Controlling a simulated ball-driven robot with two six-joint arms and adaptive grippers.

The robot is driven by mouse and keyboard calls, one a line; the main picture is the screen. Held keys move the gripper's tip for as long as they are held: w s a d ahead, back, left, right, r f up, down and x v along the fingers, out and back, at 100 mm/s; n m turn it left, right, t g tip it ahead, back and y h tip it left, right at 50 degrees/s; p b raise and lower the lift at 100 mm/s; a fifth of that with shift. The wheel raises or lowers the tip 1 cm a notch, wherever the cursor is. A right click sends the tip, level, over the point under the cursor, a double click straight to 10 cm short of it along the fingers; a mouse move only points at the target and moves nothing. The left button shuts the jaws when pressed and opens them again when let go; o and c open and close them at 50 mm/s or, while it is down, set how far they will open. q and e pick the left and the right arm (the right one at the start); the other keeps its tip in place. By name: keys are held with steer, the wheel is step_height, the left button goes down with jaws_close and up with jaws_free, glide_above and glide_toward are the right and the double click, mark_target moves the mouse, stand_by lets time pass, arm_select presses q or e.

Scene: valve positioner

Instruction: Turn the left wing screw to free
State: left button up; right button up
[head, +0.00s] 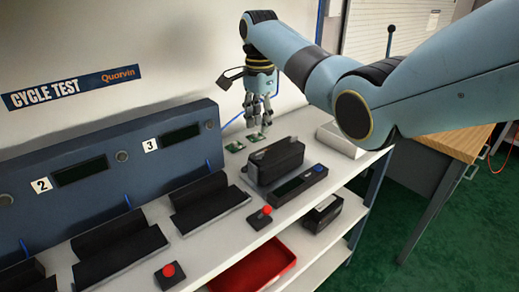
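My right arm comes in from the right, and its gripper (258,124) points down above the back of the white bench. Its fingers look apart, with nothing clearly held between them. Its tips are close to small green boards (235,146); I cannot tell whether they touch. A black block-shaped unit (277,160) stands on the bench in front of the gripper, beside a dark panel with a blue button (302,184). I cannot make out a wing screw. My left gripper is not in view.
A blue panel (105,172) with numbered displays runs along the back left. Black cradles (205,200) and red-knobbed boxes (260,217) stand before it. A red tray (255,270) is on the shelf below. A wooden-topped desk (455,145) stands at right.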

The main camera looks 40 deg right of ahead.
mark_target(259, 155)
step_height(259, 155, down, 9)
steer(key=shift+r, duration=0.1)
stand_by(0.3)
jaws_close()
